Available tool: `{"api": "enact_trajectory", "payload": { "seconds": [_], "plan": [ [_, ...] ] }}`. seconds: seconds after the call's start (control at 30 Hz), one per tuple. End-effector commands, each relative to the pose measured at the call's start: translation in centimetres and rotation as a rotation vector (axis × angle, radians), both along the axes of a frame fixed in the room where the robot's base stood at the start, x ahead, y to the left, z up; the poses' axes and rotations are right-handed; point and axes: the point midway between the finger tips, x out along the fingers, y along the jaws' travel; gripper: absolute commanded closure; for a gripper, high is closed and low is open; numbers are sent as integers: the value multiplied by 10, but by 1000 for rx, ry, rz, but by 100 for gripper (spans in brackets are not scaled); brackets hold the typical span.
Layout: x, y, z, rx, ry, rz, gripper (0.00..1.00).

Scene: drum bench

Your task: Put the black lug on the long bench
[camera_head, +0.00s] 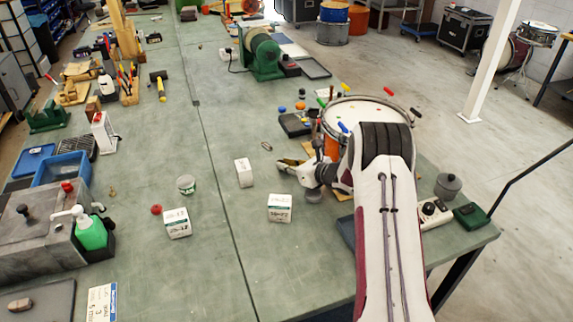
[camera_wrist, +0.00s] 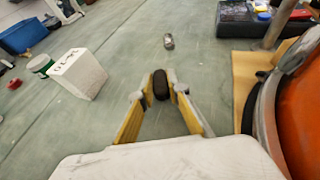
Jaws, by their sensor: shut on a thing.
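The black lug (camera_wrist: 160,84) is a small dark rounded piece, seen in the wrist view between the tips of my gripper (camera_wrist: 161,92). The two yellow-padded fingers are closed on it from both sides. I cannot tell how high the lug is above the bench top.
A small silver piece (camera_wrist: 168,41) lies on the bench beyond my fingertips. White boxes (camera_head: 244,172) (camera_head: 279,208) stand left of and in front of my gripper. A drum (camera_head: 340,112) on a wooden board (camera_wrist: 243,85) is close on the right. Bare bench lies around the silver piece.

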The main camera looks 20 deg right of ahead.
Motion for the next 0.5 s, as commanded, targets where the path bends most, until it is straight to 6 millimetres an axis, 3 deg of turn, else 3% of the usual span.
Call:
{"api": "enact_trajectory", "payload": {
  "seconds": [0.03,0.07,0.1,0.5],
  "plan": [
    [0,0,-1,0,0,0,100],
    [0,0,-1,0,0,0,79],
    [0,0,-1,0,0,0,69],
    [0,0,0,0,0,0,67]
  ]
}}
